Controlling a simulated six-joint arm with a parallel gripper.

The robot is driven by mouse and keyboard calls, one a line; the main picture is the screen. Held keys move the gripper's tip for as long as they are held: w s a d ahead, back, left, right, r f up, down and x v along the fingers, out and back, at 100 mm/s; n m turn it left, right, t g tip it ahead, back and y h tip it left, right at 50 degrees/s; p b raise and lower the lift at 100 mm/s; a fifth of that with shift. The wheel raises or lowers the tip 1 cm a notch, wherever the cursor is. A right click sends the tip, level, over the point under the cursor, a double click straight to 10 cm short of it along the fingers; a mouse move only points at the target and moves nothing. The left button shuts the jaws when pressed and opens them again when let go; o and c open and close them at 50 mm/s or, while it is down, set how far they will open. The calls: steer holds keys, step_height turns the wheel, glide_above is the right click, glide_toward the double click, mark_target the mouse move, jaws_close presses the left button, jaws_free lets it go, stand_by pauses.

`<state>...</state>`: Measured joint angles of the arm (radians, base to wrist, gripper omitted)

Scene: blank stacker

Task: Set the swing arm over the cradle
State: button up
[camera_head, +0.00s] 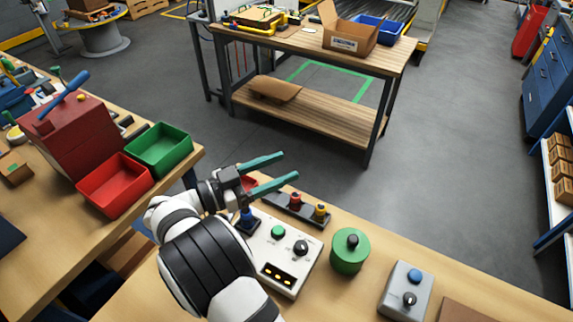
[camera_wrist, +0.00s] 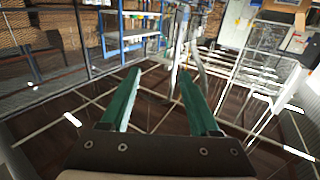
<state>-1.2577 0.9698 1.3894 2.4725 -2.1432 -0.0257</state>
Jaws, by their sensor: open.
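My gripper (camera_head: 290,165) is open and empty, its two teal fingers apart above the back of the bench. They also show in the wrist view (camera_wrist: 158,74), with nothing between them. Below is a white control box (camera_head: 272,252) with a green button, a black knob and small lit orange windows.
A green cylinder (camera_head: 350,252) with a black knob and a grey box (camera_head: 406,291) with a blue button stand to the right. A red bin (camera_head: 115,187) and a green bin (camera_head: 160,150) sit on the left bench. Bare bench top (camera_head: 460,285) shows at the right.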

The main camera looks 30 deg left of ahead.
steer(key=shift+w+d+r, duration=0.25)
steer(key=shift+d+r, duration=0.05)
steer(key=shift+d, duration=0.2)
steer(key=shift+w+d+r, duration=0.2)
steer(key=shift+d+r, duration=0.1)
steer(key=shift+d, duration=0.15)
steer(key=c, duration=0.4)
steer(key=s+a+f+n+y, duration=0.1)
steer(key=s+a+n, duration=0.2)
steer(key=s+a+f+n+t+y, duration=0.1)
steer(key=s+a+f+n, duration=0.1)
steer(key=s+a+n, duration=0.1)
steer(key=s+a+f+n+y, duration=0.1)
steer(key=s+a+f+n, duration=0.1)
steer(key=a+n, duration=0.1)
steer(key=shift+s+a+n+t+y, duration=0.3)
steer(key=shift+s+n+t, duration=0.1)
steer(key=shift+n, duration=0.3)
jaws_close()
steer(key=s+a+f+n+y, duration=0.2)
steer(key=s+a+f+n, duration=0.1)
steer(key=s+n, duration=0.35)
steer(key=s+a+f+n+y, duration=0.2)
steer(key=s+a+f+n, duration=0.15)
steer(key=s+n, duration=0.3)
steer(key=w+d, duration=0.3)
steer(key=w, duration=0.9)
steer(key=shift+w+d+r+t, duration=0.2)
steer(key=shift+w+d+t, duration=0.05)
steer(key=shift+w+t, duration=0.15)
